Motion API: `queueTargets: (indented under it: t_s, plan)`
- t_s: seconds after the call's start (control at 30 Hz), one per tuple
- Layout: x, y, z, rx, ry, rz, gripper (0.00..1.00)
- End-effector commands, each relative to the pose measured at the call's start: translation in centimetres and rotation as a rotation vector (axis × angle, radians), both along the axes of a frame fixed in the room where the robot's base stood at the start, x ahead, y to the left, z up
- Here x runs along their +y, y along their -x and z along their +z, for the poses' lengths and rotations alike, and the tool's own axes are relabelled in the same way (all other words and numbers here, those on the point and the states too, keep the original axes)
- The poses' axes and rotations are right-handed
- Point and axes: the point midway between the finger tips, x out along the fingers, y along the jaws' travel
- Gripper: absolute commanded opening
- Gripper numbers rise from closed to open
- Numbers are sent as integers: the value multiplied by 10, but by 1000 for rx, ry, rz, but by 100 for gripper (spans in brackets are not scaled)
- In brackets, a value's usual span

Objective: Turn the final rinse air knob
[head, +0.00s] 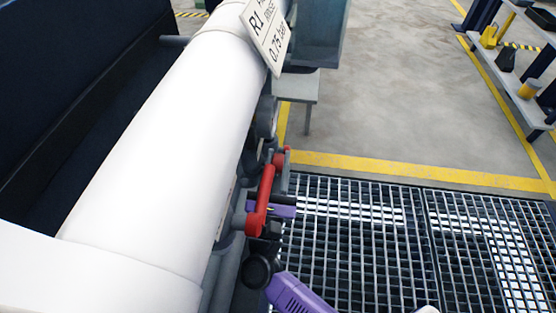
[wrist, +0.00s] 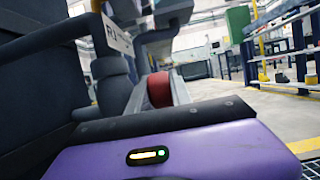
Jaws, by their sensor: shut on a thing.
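A red handle (head: 265,187), bar-shaped with rounded ends, sits on the side of the dark rinse line in the head view. A red rounded part (wrist: 159,90) shows just beyond my gripper in the wrist view. My purple gripper (head: 266,208) is at the lower part of the red handle and is shut on it. The fingertips are small and partly hidden by the handle. A tilted white sign (head: 268,32) above reads "R1" and "0.75 bar"; its remaining text is partly cut off.
A dark tank (head: 85,95) lies along the left, partly hidden by my white arm. Grating (head: 350,250) covers the floor at right, edged by a yellow line (head: 420,171). A shelf (head: 525,85) with bottles stands at upper right. The floor between is clear.

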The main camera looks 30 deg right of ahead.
Motion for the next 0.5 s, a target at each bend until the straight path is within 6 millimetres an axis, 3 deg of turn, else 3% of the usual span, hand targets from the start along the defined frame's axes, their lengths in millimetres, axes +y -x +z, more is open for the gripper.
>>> queueTargets:
  t_s: [0.5]
  plan:
    - [-1, 0, 3, 197, -142, 0, 0]
